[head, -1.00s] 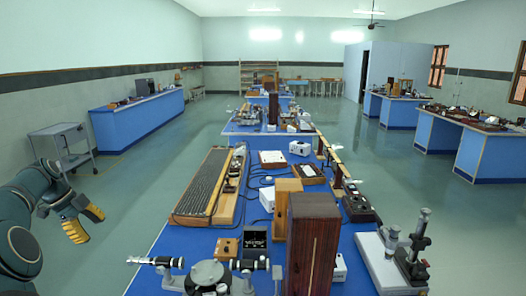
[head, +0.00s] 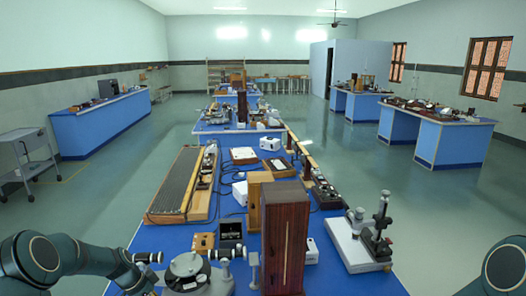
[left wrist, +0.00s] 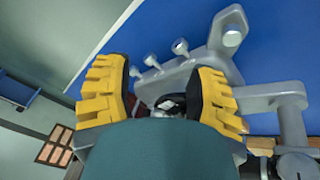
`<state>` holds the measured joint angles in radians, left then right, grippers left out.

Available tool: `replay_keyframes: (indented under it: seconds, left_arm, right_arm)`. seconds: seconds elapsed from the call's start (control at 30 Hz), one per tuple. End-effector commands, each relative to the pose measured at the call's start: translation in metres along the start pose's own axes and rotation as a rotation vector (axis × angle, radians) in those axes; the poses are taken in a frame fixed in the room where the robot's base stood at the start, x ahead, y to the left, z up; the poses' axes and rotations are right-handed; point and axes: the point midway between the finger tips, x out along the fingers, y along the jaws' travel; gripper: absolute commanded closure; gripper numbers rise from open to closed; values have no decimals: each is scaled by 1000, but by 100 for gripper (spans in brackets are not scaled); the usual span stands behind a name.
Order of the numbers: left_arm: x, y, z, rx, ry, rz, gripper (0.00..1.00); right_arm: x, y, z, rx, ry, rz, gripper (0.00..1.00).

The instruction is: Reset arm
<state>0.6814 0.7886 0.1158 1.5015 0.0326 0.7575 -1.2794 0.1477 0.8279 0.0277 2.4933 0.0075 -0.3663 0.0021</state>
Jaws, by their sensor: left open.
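My left gripper (left wrist: 162,98) shows in the left wrist view as two yellow ribbed fingers, spread apart. They are over a grey metal spectrometer (left wrist: 270,98) on the blue bench, with small knobbed screws near the fingers. I cannot tell whether they touch it. A dark and silvery part shows between the fingers; I cannot tell whether it belongs to the spectrometer. In the head view my left arm (head: 85,258) reaches in at the bottom left beside the spectrometer (head: 188,266). My right arm (head: 508,268) shows only at the bottom right corner; its gripper is out of frame.
A tall dark wooden box (head: 284,235) stands right of the spectrometer, with a lighter wooden box (head: 256,190) behind. A microscope on a white base (head: 345,245) is at the right. A long ribbed board (head: 175,190) lies at the left. Floor is open on both sides.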

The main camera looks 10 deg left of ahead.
Motion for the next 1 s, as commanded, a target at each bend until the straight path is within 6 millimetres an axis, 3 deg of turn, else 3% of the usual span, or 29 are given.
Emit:
replay_keyframes:
  seconds: [0.03,0.1,0.17,0.3,0.4,0.6,0.8,1.0]
  left_arm:
    - [30,25,-3,-58,-14,20,44]
    - [66,58,-5,-158,-29,27,44]
    - [94,89,-4,-244,-43,31,44]
    - [145,170,9,-449,-79,35,44]
    - [166,223,24,-582,-101,29,44]
    - [179,301,53,-781,-131,14,44]
    - [173,361,81,-939,-155,-2,44]
    - [197,349,72,-905,-109,-18,44]
  right_arm:
    - [0,0,0,0,1,0,100]
    - [0,0,0,0,1,0,100]
    - [0,0,0,0,1,0,100]
    - [0,0,0,0,1,0,100]
    - [0,0,0,0,1,0,100]
    - [0,0,0,0,1,0,100]
    - [0,0,0,0,1,0,100]
    - [33,12,9,-4,-13,1,100]
